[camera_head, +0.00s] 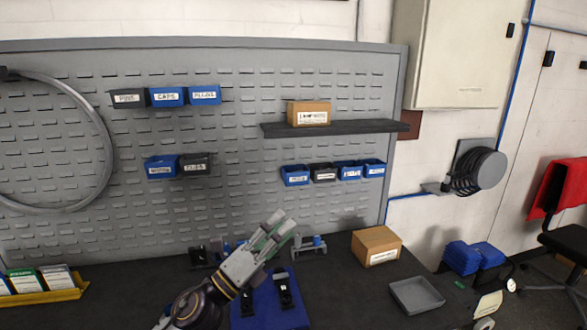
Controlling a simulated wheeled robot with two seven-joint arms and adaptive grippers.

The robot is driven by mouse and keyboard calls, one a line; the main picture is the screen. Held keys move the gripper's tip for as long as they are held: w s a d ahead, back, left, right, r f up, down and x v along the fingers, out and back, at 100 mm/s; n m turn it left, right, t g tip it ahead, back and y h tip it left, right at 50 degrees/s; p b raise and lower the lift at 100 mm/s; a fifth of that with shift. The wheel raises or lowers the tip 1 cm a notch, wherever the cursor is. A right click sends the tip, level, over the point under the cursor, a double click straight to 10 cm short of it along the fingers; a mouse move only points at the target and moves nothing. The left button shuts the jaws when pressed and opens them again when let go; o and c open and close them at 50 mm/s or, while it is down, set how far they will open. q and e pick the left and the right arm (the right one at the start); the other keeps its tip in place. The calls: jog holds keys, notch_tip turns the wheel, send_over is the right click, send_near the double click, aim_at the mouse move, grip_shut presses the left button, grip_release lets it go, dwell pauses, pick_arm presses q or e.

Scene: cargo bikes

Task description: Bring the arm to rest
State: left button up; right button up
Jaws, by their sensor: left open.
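My left arm reaches in from the bottom, left of centre. Its gripper (283,228) is raised over the dark bench (130,305), pointing up and to the right, in front of the pegboard. It is open, and I see nothing held between its fingers. A blue mat (262,308) with black parts (283,290) lies under and beside the arm, partly hidden by it. My right gripper is not in view.
A cardboard box (376,246) and a grey tray (416,295) stand on the bench to the right. A small fixture (310,247) is close to the gripper. A yellow tray (52,294) is at left. The pegboard (240,130) carries bins and a shelf (340,128).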

pick_arm(q)
jog(key=w+a+f+n+y, duration=0.1)
jog(key=a+f+n+y, duration=1.55)
jog(key=n, duration=0.75)
jog(key=s+a+f+n+g, duration=0.3)
jog(key=s+f+n+g, duration=0.7)
jog(key=s+f, duration=1.2)
jog(key=s+f+m+g, duration=0.1)
jog(key=s+f+g, duration=0.1)
jog(key=f, duration=1.4)
jog(key=s+f+m+g, duration=0.1)
jog(key=s+f, duration=0.1)
jog(key=f, duration=1.4)
jog(key=s+a+f, duration=0.2)
jog(key=s+f, duration=0.7)
jog(key=s, duration=0.1)
jog(key=s+a+f+g, duration=0.1)
jog(key=s+f, duration=0.9)
jog(key=s, duration=0.1)
jog(key=shift+s+a+f+g+y, duration=0.3)
jog(key=shift+a+y, duration=0.05)
jog(key=shift+a, duration=0.05)
